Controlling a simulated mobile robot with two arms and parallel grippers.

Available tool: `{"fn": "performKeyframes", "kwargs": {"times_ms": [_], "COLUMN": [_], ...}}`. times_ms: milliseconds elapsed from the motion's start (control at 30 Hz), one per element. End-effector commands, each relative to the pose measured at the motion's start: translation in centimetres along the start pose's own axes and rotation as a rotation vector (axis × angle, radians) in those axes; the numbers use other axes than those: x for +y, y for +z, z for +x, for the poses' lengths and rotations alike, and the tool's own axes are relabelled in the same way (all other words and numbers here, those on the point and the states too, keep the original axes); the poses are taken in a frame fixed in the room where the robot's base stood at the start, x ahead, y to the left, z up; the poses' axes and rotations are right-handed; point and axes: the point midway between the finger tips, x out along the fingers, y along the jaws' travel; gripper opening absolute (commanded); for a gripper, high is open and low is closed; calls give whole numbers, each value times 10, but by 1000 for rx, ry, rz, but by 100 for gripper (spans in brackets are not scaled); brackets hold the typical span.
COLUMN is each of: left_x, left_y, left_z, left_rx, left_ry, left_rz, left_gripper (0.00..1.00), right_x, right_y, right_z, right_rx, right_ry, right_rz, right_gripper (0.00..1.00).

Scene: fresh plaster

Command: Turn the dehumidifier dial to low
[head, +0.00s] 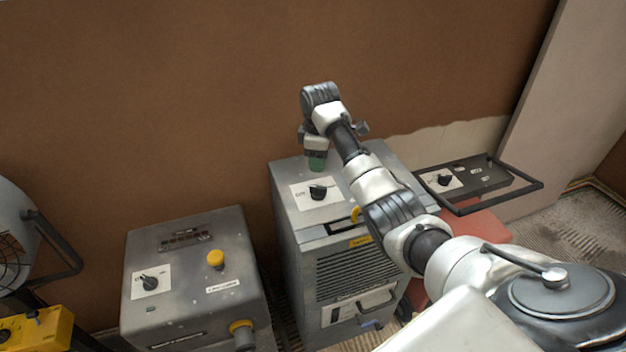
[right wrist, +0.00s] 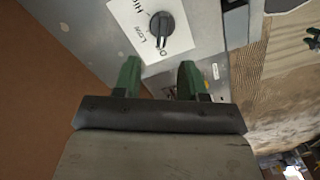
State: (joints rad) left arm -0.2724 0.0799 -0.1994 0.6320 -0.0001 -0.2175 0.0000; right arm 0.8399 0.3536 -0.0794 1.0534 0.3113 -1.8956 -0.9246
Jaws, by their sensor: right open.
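The dehumidifier (head: 345,240) is the grey vented box in the middle of the head view. Its black dial (head: 318,191) sits on a white label plate on the top. My right gripper (head: 317,163), with green fingertips, is above the top panel, behind the dial. Its fingers (right wrist: 158,78) are apart and empty, not touching the dial. My left gripper is out of view.
A grey machine (head: 190,270) with a dial and yellow knobs stands at left. A dark panel (head: 470,180) with a dial and bar handle is at right, above a red case (head: 480,226). The brown wall (head: 200,90) rises close behind.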

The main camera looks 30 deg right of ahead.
Motion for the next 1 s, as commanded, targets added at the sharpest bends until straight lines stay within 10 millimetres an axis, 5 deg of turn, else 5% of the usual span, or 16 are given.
{"fn": "performKeyframes", "kwargs": {"times_ms": [100, 267, 600, 900, 1000], "left_x": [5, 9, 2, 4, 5], "left_y": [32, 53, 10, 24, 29], "left_z": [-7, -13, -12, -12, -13], "left_rx": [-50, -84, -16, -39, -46], "left_ry": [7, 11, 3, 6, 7], "left_rz": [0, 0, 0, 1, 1], "left_gripper": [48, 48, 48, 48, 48], "right_x": [-2, -2, -1, -1, -1], "right_y": [0, 0, 0, 0, 0], "right_z": [21, 52, 94, 97, 97], "right_rx": [-3, -2, -1, -1, -1], "right_ry": [-5, -5, -1, 0, 0], "right_rz": [1, 1, 2, 1, 1], "right_gripper": [42, 42, 42, 42, 29]}}
